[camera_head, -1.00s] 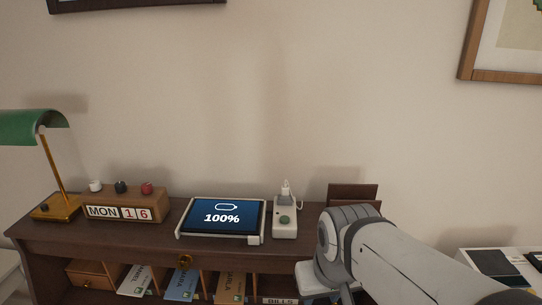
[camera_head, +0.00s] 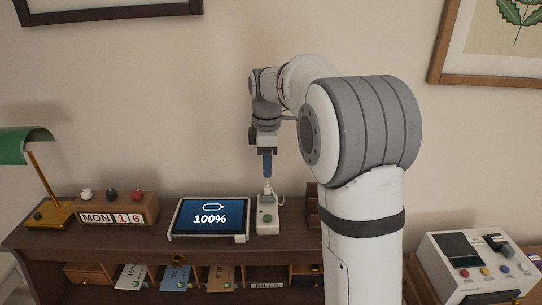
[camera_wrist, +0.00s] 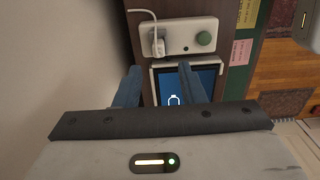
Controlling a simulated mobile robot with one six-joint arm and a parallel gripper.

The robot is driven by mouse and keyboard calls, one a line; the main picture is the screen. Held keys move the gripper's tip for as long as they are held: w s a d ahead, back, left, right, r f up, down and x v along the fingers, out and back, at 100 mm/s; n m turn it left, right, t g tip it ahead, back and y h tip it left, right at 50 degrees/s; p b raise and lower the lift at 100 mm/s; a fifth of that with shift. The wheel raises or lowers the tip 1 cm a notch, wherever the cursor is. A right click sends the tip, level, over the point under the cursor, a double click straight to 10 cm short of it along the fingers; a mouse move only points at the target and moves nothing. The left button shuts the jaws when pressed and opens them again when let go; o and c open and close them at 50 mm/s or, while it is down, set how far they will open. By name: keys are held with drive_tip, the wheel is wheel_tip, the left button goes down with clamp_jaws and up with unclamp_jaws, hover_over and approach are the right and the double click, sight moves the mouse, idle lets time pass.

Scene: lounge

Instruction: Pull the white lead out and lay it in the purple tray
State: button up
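The white lead's plug (camera_head: 267,191) stands in the white socket strip (camera_head: 268,219), which has a green button. In the wrist view the plug (camera_wrist: 159,46) sits at the left end of the strip (camera_wrist: 183,38), and its thin cable curves up and left. My gripper (camera_head: 267,166) is above the plug with its blue fingers pointing down. In the wrist view my gripper (camera_wrist: 160,84) has its two fingers spread with nothing between them. The plug appears just beyond the fingertips, apart from them. I cannot clearly make out a purple tray.
A tablet (camera_head: 210,217) reading 100% lies left of the strip on the dark desk. A block calendar (camera_head: 118,210) and green lamp (camera_head: 52,187) stand further left. A dark letter rack (camera_head: 312,205) is close right. A white device with buttons (camera_head: 478,267) is at far right.

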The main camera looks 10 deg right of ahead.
sight(267, 184)
drive_tip(key=shift+f+b, duration=3.25)
drive_tip(key=shift+f, duration=1.25)
drive_tip(key=shift+c, duration=0.6)
drive_tip(key=c, duration=0.6)
drive_tip(key=o, duration=0.8)
drive_tip(key=shift+s, duration=0.1)
drive_tip(key=shift+c, duration=0.2)
